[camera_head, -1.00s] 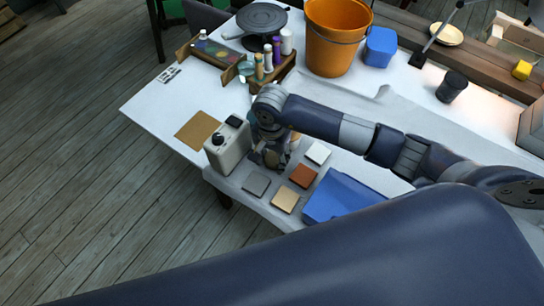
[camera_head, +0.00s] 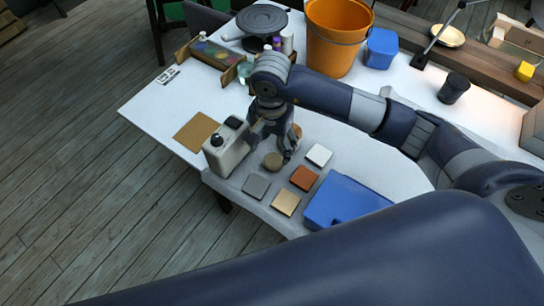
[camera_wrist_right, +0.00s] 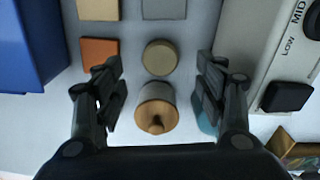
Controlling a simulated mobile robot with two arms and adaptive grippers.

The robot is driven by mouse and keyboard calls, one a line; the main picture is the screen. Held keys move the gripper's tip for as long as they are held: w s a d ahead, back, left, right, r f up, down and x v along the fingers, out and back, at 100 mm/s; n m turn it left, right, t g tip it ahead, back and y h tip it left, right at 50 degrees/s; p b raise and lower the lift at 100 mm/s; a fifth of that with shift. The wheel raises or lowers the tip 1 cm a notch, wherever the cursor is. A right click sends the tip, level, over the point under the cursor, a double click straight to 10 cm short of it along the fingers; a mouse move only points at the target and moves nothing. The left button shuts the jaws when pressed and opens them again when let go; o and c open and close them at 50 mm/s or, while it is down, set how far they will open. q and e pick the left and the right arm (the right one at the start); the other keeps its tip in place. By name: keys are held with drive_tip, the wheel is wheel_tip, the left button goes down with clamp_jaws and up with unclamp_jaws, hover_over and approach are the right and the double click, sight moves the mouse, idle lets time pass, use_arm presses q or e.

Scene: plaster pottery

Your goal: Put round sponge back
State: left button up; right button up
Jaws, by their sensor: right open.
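A round tan disc (camera_head: 272,160), which looks like the round sponge, lies flat on the light cloth between several square pads. It also shows in the right wrist view (camera_wrist_right: 160,57). My right gripper (camera_head: 272,147) is open and points down just above and behind the disc. In the right wrist view, its fingers (camera_wrist_right: 162,85) stand apart with nothing held between them. A round item with a wooden knobbed top (camera_wrist_right: 157,107) appears between the fingers, below the disc in the picture. My left gripper is not in view.
A beige control box (camera_head: 228,150) stands close left of the gripper. Grey (camera_head: 256,187), cream (camera_head: 286,202), brown (camera_head: 304,178) and white (camera_head: 319,155) square pads lie around. A blue tray (camera_head: 345,202) is right. An orange bucket (camera_head: 334,40) stands behind.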

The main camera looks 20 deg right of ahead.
drive_tip(key=shift+r+b, duration=0.35)
drive_tip(key=shift+r, duration=1.9)
drive_tip(key=shift+s+f, duration=0.1)
